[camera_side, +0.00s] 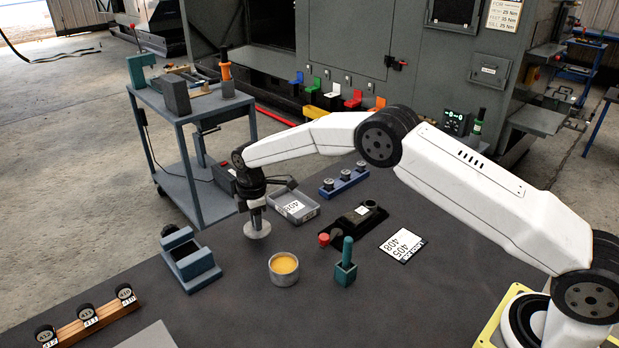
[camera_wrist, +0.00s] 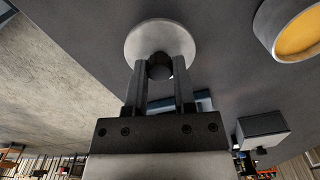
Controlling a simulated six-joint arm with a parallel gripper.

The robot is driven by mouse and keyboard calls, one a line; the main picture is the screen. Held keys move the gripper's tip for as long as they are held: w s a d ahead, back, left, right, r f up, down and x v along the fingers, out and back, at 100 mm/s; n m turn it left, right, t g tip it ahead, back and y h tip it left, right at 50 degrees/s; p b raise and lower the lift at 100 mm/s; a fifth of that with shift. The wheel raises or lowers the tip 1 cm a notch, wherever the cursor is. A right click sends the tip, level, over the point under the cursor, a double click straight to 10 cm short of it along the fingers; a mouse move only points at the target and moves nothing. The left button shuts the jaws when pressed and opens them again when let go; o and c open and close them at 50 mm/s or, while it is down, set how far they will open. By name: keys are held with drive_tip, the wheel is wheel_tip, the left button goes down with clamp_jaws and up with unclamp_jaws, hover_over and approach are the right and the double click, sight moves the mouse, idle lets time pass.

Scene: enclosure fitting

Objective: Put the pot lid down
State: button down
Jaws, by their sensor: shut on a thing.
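The pot lid (camera_side: 257,230) is a pale grey disc. In the wrist view the lid (camera_wrist: 148,32) has a dark knob (camera_wrist: 160,67) between my fingers. My gripper (camera_side: 256,210) is shut on that knob, and it also shows in the wrist view (camera_wrist: 162,72). The pot (camera_side: 284,279) is a round grey metal vessel, uncovered, with yellow-orange contents. It stands to the right of and nearer than the lid, and apart from it. The pot also shows at the top right of the wrist view (camera_wrist: 262,28). I cannot tell whether the lid touches the table.
A blue-grey open block (camera_side: 190,258) stands left of the lid. A grey bin (camera_side: 296,206) lies behind. A teal-handled holder (camera_side: 345,268), a black fixture (camera_side: 355,225) and a label plate (camera_side: 403,245) are to the right. Dark table (camera_side: 225,300) is bare in front.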

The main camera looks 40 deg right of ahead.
drive_tip(key=shift+w+f, duration=0.2)
drive_tip(key=shift+f, duration=1.55)
drive_tip(key=shift+f, duration=0.1)
drive_tip(key=shift+c, duration=2.2)
unclamp_jaws()
wheel_tip(320, 180, up, 12)
drive_tip(key=shift+r, duration=0.15)
drive_tip(key=shift+s, duration=0.1)
